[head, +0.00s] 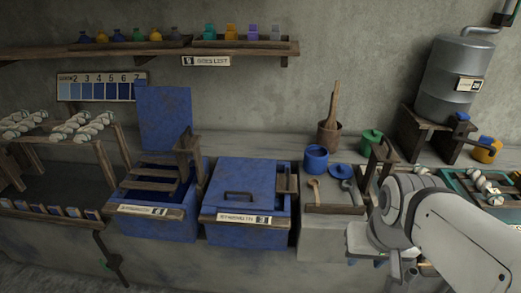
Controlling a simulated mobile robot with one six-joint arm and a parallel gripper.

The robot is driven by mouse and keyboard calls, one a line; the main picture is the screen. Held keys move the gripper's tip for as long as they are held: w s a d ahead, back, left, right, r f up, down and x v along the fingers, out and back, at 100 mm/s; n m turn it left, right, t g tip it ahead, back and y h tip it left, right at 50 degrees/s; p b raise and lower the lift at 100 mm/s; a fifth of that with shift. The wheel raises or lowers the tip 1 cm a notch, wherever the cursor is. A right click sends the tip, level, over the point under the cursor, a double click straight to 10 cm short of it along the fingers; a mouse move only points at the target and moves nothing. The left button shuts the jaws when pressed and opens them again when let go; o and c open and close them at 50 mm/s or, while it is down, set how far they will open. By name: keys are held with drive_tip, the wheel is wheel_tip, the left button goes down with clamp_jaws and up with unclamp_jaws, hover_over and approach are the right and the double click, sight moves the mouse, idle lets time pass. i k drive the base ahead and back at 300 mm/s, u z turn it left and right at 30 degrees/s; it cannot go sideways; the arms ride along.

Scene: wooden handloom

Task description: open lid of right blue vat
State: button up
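The right blue vat (245,235) stands on the bench in the middle of the head view. Its flat blue lid (245,178) lies closed over the top and has a dark bar handle (238,195). A label is on its front. The left blue vat (160,226) stands beside it with its lid (164,118) raised upright at the back. My gripper (398,276) is at the lower right, well to the right of the right vat and apart from it. Its fingers are small, dark and partly hidden, so its opening is unclear.
A blue pot (316,158), a brown pot with sticks (328,138) and a green pot (371,140) stand right of the vat. A wooden post (381,160) rises near my arm. A metal tank (455,80) stands at the back right. A shelf (150,50) runs along the wall above.

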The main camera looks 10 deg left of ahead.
sight(236, 183)
drive_tip(key=k, duration=0.6)
drive_tip(key=u, duration=0.75)
drive_tip(key=i, duration=1.7)
drive_tip(key=z, duration=0.6)
